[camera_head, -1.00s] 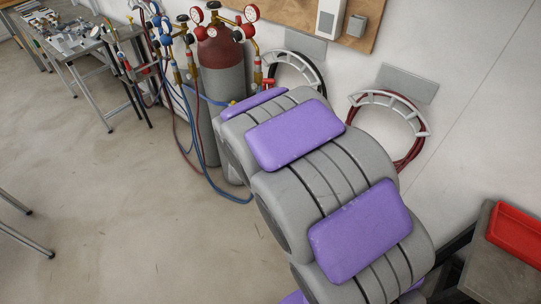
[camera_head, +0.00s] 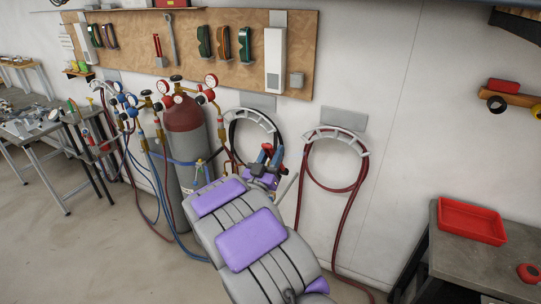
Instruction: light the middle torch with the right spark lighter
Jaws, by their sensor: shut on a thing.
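My gripper (camera_head: 267,163) is small, at the far end of my grey and purple arm, which partly hides it. Its blue and orange-red parts show in front of the wall, right of the gas cylinder. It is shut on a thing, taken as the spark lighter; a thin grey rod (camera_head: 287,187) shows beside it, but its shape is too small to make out. A narrow stand (camera_head: 97,148) at the left has hoses and small coloured upright parts. I cannot tell which is the middle torch. No flame shows.
A red-topped gas cylinder (camera_head: 190,145) with gauges and hoses stands left of my gripper. A tool board (camera_head: 190,45) and hose hangers (camera_head: 335,140) are on the wall. A bench with a red tray (camera_head: 471,221) stands at the right. Floor is clear at the lower left.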

